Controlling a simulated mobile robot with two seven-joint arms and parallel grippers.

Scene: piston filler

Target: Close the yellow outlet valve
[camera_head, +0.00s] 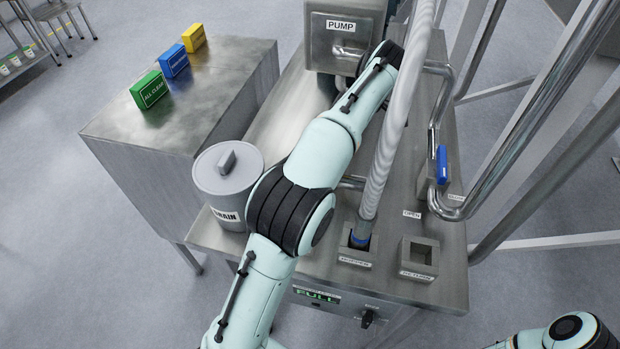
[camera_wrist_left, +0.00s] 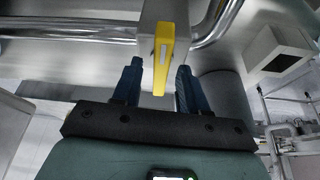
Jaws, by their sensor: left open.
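The yellow valve handle (camera_wrist_left: 161,60) shows in the left wrist view, standing at a grey block among steel pipes. My left gripper (camera_wrist_left: 158,72) is open, with one dark blue finger on each side of the handle. The handle's lower end lies between the fingers in the picture; I cannot tell whether either finger touches it. In the head view my left arm reaches across the steel table towards the pump (camera_head: 342,40). There its gripper and the yellow handle are hidden behind the arm and hose. My right gripper is not in view.
A ribbed hose (camera_head: 392,130) runs down into a square socket beside my left arm. A blue valve handle (camera_head: 441,164) stands on the right pipe. A grey lidded drain pot (camera_head: 227,180) is left of the arm. Green, blue and yellow boxes (camera_head: 194,38) sit on the left cabinet.

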